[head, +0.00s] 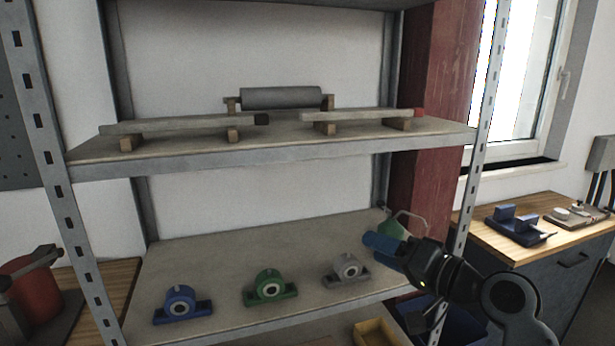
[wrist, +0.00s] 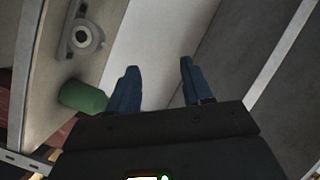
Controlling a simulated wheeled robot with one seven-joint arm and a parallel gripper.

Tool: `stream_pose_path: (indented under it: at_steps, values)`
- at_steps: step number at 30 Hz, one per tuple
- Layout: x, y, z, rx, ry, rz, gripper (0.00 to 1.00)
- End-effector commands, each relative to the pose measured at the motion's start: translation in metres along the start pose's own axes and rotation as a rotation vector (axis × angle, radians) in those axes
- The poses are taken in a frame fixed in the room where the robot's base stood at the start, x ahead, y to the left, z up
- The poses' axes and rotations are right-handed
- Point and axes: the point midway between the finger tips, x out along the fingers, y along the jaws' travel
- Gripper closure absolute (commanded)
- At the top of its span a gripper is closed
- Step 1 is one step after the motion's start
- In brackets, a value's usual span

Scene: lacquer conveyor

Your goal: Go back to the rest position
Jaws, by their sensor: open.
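My gripper (head: 374,242) is in front of the right end of the lower shelf in the head view, its blue fingers pointing left. In the wrist view my gripper (wrist: 159,68) has its two blue fingers apart, with nothing between them. A grey bearing block (head: 346,270) stands on the lower shelf to the left of the fingers; it also shows in the wrist view (wrist: 84,40), apart from them. A green container (head: 394,227) with a wire handle is partly hidden behind my gripper; a green cylinder (wrist: 82,97) shows left of the fingers in the wrist view.
Blue (head: 180,304) and green (head: 270,287) bearing blocks stand farther left on the lower shelf. The upper shelf (head: 270,139) holds a grey roller (head: 281,98) and long bars. A shelf post (head: 478,130) is close to my arm. A bench (head: 540,225) stands at right.

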Motion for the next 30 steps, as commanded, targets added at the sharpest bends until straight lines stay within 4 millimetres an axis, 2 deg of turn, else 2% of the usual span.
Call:
stream_pose_path:
  at_steps: [1, 3, 8, 14, 22, 30]
  values:
    - [-0.005, 0.009, 0.023, 0.016, 0.026, 0.017, 0.5]
    - [-0.013, 0.02, 0.046, 0.022, 0.068, 0.045, 0.5]
    - [-0.04, 0.042, 0.098, 0.027, 0.155, 0.125, 0.5]
    - [-0.089, 0.062, 0.162, 0.0, 0.24, 0.246, 0.5]
    - [-0.177, 0.071, 0.235, -0.104, 0.307, 0.424, 0.5]
    - [-0.277, 0.054, 0.284, -0.288, 0.314, 0.585, 0.5]
